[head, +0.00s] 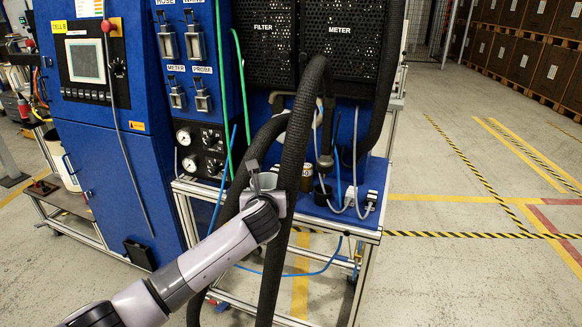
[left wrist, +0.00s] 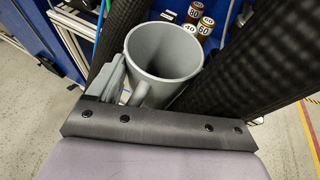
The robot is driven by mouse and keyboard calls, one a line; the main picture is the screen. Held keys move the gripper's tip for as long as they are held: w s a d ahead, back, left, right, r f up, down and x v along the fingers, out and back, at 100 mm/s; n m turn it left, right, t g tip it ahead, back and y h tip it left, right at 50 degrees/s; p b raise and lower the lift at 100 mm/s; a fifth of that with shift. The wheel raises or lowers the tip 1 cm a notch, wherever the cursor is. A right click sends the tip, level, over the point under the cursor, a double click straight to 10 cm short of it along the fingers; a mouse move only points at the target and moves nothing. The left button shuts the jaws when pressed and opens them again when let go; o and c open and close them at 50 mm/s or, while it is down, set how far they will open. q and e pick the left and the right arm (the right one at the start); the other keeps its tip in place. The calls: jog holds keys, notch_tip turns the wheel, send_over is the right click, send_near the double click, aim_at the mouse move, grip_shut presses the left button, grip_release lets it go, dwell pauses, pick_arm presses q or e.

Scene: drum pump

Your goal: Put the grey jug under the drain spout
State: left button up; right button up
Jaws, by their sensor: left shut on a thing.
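The grey jug (left wrist: 165,52) shows in the left wrist view, its open mouth facing the camera and looking empty. My left gripper (left wrist: 122,88) is shut on it at the near left side, by the handle; the exact contact is partly hidden by the gripper. In the head view my left gripper (head: 262,183) is up beside the thick black hose, in front of the blue bench, and the jug is hard to make out there. I cannot pick out the drain spout in either view. My right gripper is not in view.
A thick black ribbed hose (head: 293,150) hangs close by my left gripper, and black ribbed hoses flank the jug in the wrist view (left wrist: 255,65). Small numbered bottles (left wrist: 205,24) stand behind the jug. A blue bench top (head: 335,207) carries tubing. Floor to the right is free.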

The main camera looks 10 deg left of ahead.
pick_arm(q)
jog(key=s+a+r+m+h, duration=0.1)
jog(key=s, duration=1.1)
jog(key=s+a+r+m+h, duration=0.1)
jog(key=s+a+h, duration=0.1)
jog(key=s, duration=1.1)
jog(key=shift+s+m+t, duration=0.2)
jog(key=shift+m+t, duration=0.1)
jog(key=shift+d+f, duration=0.1)
jog(key=shift+f, duration=0.05)
jog(key=shift+w, duration=0.1)
